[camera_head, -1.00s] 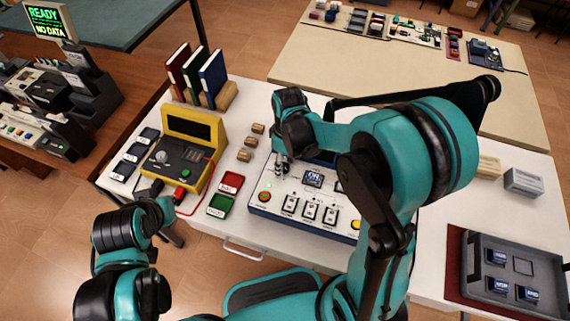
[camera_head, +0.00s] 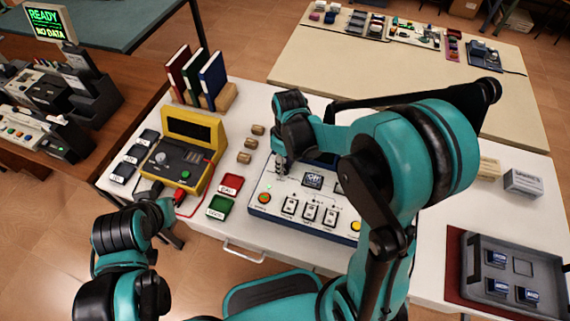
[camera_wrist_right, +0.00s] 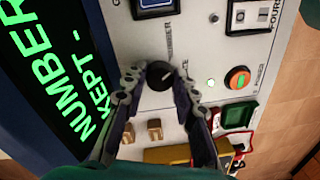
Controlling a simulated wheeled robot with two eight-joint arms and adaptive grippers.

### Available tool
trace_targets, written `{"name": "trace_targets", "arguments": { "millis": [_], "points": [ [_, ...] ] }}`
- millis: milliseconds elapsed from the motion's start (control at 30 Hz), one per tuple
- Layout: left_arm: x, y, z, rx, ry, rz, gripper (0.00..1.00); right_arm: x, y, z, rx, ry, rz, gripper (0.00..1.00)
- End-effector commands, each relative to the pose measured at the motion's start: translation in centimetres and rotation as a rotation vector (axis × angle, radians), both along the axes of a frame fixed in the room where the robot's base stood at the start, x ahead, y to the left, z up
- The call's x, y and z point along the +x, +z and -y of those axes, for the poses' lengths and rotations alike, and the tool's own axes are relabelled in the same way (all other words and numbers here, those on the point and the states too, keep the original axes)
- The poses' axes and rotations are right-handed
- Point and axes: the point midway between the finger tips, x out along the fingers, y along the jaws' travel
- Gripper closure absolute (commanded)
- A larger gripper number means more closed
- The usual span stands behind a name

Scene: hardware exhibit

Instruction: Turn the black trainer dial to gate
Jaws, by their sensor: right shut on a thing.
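The black dial (camera_wrist_right: 160,77) sits on the white trainer panel (camera_wrist_right: 205,50) in the right wrist view. A small light mark shows on its lower right edge. The word NUMBER is printed above it, and a partly hidden label is to its right. My right gripper (camera_wrist_right: 160,73) is shut on the dial, one finger on each side. In the head view the right gripper (camera_head: 281,167) reaches down to the left part of the trainer (camera_head: 275,203), and its fingers hide the dial. My left arm is at the lower left; its fingers cannot be made out.
A yellow instrument (camera_head: 205,160), a red block (camera_head: 231,184) and a green block (camera_head: 219,207) stand left of the trainer. Several small wooden pieces lie behind the blocks. A grey tray (camera_head: 470,265) with blue tiles is at the right. In the wrist view a screen (camera_wrist_right: 45,70) reads NUMBER KEPT.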

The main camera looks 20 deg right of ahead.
Motion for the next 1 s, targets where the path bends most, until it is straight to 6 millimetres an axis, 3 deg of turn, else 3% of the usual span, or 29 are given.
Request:
{"name": "trace_targets", "arguments": {
  "millis": [600,1000],
  "points": [
    [0.00,0.11,0.00,0.000,0.000,0.000,1.00,-0.16,-0.04,-0.07,0.000,-0.482,0.000,1.00],
    [0.00,0.12,0.00,0.000,0.000,0.000,1.00,-0.19,-0.05,-0.11,0.000,-0.619,0.000,1.00]
  ]
}}
